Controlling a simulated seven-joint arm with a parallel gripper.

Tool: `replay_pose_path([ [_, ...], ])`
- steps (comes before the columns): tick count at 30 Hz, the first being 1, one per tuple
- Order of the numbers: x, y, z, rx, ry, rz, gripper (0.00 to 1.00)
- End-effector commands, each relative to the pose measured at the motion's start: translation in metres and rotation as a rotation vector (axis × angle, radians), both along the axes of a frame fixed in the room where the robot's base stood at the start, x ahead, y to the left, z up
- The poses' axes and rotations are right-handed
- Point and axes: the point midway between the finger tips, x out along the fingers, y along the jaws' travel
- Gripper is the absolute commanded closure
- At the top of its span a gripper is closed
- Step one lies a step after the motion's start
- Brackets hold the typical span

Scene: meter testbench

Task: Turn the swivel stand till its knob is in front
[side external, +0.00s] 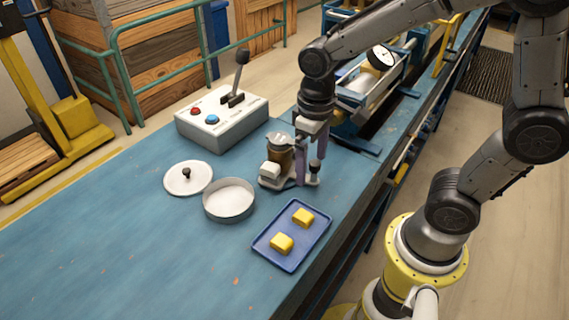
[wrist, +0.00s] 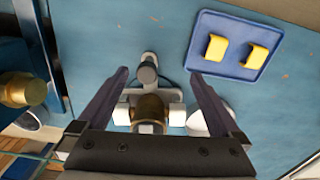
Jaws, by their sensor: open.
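The swivel stand (side external: 284,181) is a small light-grey base on the blue bench. It carries a brass-coloured cylinder (side external: 279,157) and a white block (side external: 269,170). Its grey knob (side external: 314,181) stands at the end of an arm, at the stand's right in the side view. In the wrist view the knob (wrist: 148,72) shows between the fingers, with the brass cylinder (wrist: 149,112) below it. My gripper (side external: 311,177) is open, pointing down, with its fingers on either side of the knob (wrist: 158,73). I cannot tell whether a finger touches it.
A blue tray (side external: 268,257) with two yellow blocks lies in front of the stand. A round pan (side external: 229,213) and a white lid (side external: 189,192) are to its left. A control box (side external: 222,132) with a lever stands behind; a gauge rig (side external: 379,61) is behind right.

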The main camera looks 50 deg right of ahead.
Motion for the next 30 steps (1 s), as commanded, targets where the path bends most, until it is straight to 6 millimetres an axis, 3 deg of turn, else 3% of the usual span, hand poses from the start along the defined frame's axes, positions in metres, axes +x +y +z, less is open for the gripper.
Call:
replay_pose_path([
  [10, 0.0, 0.0, 0.004, 0.0, -0.002, 0.0, 0.0],
  [30, 0.0, 0.0, 0.051, 0.0, -0.001, 0.0, 0.0],
])
